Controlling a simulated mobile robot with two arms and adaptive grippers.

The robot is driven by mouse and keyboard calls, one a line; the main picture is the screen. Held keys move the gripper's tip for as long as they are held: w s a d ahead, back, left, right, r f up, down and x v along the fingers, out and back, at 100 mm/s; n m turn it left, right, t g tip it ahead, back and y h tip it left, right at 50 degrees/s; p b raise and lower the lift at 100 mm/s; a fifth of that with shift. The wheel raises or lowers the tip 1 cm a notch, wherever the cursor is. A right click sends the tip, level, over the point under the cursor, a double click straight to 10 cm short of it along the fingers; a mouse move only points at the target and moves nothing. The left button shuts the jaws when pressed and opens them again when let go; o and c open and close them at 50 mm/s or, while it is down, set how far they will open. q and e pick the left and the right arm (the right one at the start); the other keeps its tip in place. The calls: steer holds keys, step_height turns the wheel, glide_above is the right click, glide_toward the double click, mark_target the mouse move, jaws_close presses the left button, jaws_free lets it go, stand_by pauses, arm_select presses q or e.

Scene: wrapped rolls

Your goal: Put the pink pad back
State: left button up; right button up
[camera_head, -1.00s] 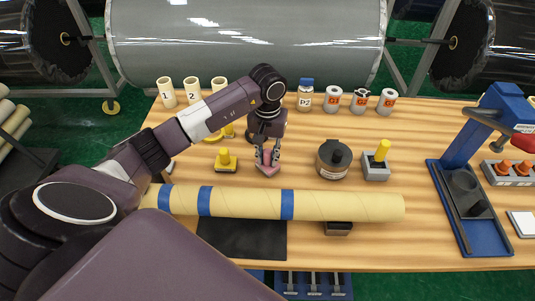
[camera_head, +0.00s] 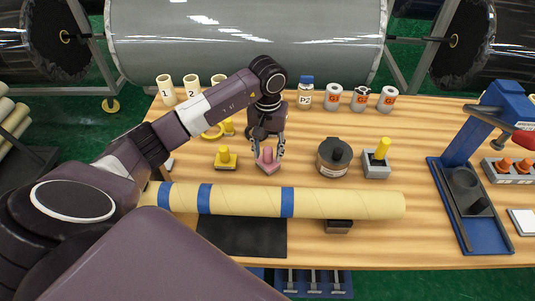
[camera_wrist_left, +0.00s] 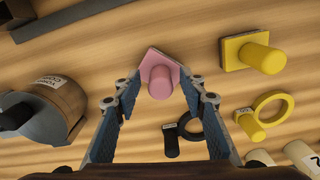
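The pink pad (camera_head: 267,158), a flat base with a round upright knob, sits on the wooden table behind the long wrapped roll (camera_head: 340,206). In the left wrist view the pink pad (camera_wrist_left: 160,84) lies just ahead of and between the spread fingertips. My left gripper (camera_head: 268,152) is open above the pad, with its fingers on either side of the knob and visibly apart from it in the left wrist view. My right gripper is not in view.
A yellow pad (camera_head: 226,163) stands left of the pink one. A black-lidded jar (camera_head: 333,160) and a grey block with a yellow handle (camera_head: 376,168) stand to the right. A black mat (camera_head: 245,240) lies in front of the roll. A blue stand (camera_head: 470,225) is at far right.

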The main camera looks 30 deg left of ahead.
arm_select(q)
step_height(320, 180, up, 9)
steer(key=b, duration=0.2)
steer(key=shift+r+b, duration=0.15)
steer(key=shift+b, duration=0.15)
steer(key=shift+r, duration=0.75)
